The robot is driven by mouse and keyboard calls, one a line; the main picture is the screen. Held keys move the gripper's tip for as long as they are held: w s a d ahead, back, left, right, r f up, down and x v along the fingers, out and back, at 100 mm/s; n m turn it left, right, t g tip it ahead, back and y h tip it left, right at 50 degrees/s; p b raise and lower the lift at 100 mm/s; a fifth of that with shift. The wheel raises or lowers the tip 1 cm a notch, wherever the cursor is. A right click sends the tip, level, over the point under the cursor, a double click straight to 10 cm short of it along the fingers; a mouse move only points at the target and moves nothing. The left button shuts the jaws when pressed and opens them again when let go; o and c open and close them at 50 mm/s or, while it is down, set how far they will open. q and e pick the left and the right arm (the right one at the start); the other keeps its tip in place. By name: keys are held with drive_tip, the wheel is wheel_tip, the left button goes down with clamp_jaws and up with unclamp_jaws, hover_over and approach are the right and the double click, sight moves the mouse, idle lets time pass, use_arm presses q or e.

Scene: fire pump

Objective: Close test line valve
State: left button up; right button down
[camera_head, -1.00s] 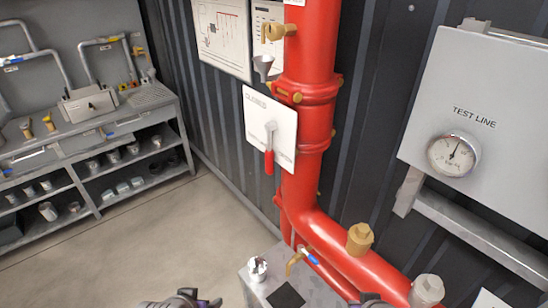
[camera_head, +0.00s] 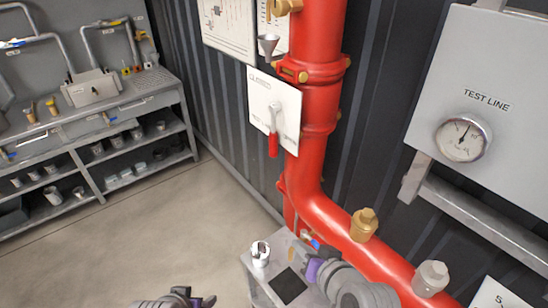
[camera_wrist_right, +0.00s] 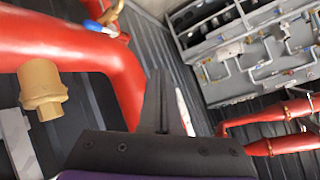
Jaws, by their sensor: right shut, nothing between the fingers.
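A small valve with a blue handle (camera_head: 312,243) sits on the thin pipe beside the large red pipe, low in the head view. Its blue handle (camera_wrist_right: 98,26) also shows at the top left of the right wrist view. My right gripper (camera_head: 304,262) is just below the handle in the head view, over the grey box; its fingers (camera_wrist_right: 160,105) are shut and empty in the wrist view. The arm hides part of the valve. A red lever (camera_head: 273,143) hangs down on a white plate. My left gripper (camera_head: 203,300) is partly cut off at the bottom edge.
A "TEST LINE" panel with a gauge (camera_head: 463,138) hangs at the right. The thick red pipe (camera_head: 322,208) bends toward the lower right, with a brass fitting (camera_head: 364,225). A grey box (camera_head: 262,278) stands below. A shelf bench (camera_head: 100,130) is at the left; open floor lies between.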

sight(273, 149)
use_arm(q)
wheel_tip(273, 149, down, 7)
drive_tip(key=s+b, duration=0.3)
drive_tip(key=b, duration=0.1)
drive_tip(key=shift+g, duration=0.3)
use_arm(e)
drive_tip(key=w+a+r+m+t+h, duration=0.1)
drive_tip(key=w+a+r+m+t, duration=0.1)
drive_tip(key=r+m, duration=0.3)
drive_tip(key=w+a+r+m+t+h, duration=0.1)
drive_tip(key=r+m+t, duration=0.4)
drive_tip(key=m, duration=0.6)
drive_tip(key=shift+w+a+r+h, duration=0.4)
drive_tip(key=shift+a+r+h, duration=0.3)
drive_tip(key=shift+a, duration=0.2)
use_arm(q)
drive_tip(key=shift+r, duration=0.15)
use_arm(e)
drive_tip(key=shift+w, duration=0.1)
